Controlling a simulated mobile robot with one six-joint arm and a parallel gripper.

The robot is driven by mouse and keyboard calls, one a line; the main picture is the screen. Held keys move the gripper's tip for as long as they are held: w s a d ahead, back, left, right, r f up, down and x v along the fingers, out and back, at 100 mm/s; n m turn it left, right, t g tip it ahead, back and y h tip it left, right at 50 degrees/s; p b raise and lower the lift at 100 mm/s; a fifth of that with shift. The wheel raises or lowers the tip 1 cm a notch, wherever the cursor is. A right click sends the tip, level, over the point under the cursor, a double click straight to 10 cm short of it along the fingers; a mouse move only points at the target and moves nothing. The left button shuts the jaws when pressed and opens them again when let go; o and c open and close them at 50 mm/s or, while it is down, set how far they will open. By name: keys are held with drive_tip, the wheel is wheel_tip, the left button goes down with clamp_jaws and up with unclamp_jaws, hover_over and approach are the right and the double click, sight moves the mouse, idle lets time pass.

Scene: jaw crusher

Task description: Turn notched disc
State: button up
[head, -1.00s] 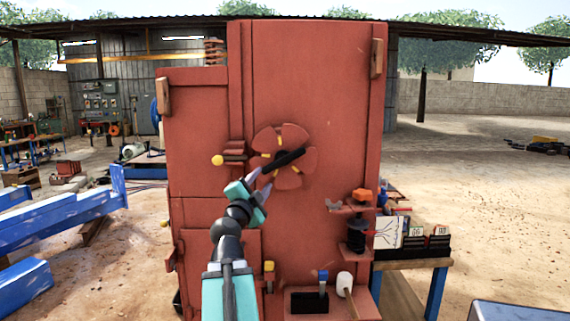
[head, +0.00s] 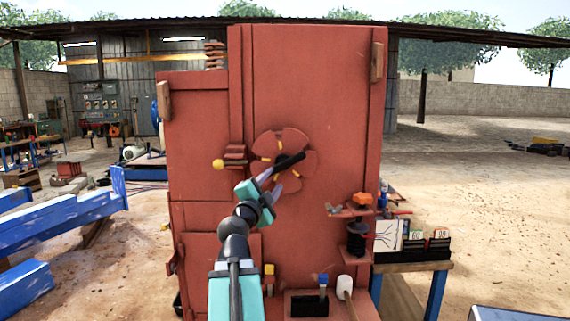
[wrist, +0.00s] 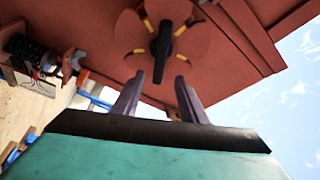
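The notched disc (head: 303,168) is a red, lobed disc with yellow marks on the front of the red machine. A black bar handle (head: 291,160) crosses its face at a slant. My gripper (head: 275,179) is just below and left of the disc centre, in front of its lower-left part. In the wrist view the disc (wrist: 193,42) is at the top, and the handle (wrist: 161,55) points down towards my gripper (wrist: 159,77). The two purple fingers are spread apart. The handle's lower end appears between the fingertips; I cannot tell whether they touch it.
A yellow knob (head: 217,165) sticks out left of the disc. At the lower right are a shelf with an orange part (head: 363,199), a black spool-like part (head: 357,238) and a white-headed mallet (head: 345,283). A side table (head: 410,266) stands to the right.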

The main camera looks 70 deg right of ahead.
sight(285, 165)
drive_tip(key=shift+d+r+p, duration=0.2)
drive_tip(key=shift+d+p, duration=0.4)
drive_tip(key=shift+p, duration=0.7)
drive_tip(key=shift+d+r+p, duration=0.15)
drive_tip(key=shift+d+p, duration=0.45)
drive_tip(key=shift+p, duration=0.65)
drive_tip(key=d+p, duration=0.2)
drive_tip(key=p, duration=0.7)
drive_tip(key=shift+d+r, duration=0.15)
drive_tip(key=shift+r, duration=0.05)
drive_tip(key=shift+w+d+r+p, duration=0.1)
drive_tip(key=shift+d+r+p, duration=0.1)
drive_tip(key=shift+d, duration=1.15)
drive_tip(key=shift+d+r+p, duration=0.2)
drive_tip(key=shift+d, duration=1.2)
drive_tip(key=shift+w+d+r+p, duration=0.1)
drive_tip(key=shift+d+r+p, duration=0.1)
drive_tip(key=shift+d, duration=1.15)
drive_tip(key=shift+s, duration=0.1)
clamp_jaws()
drive_tip(key=shift+a, duration=0.1)
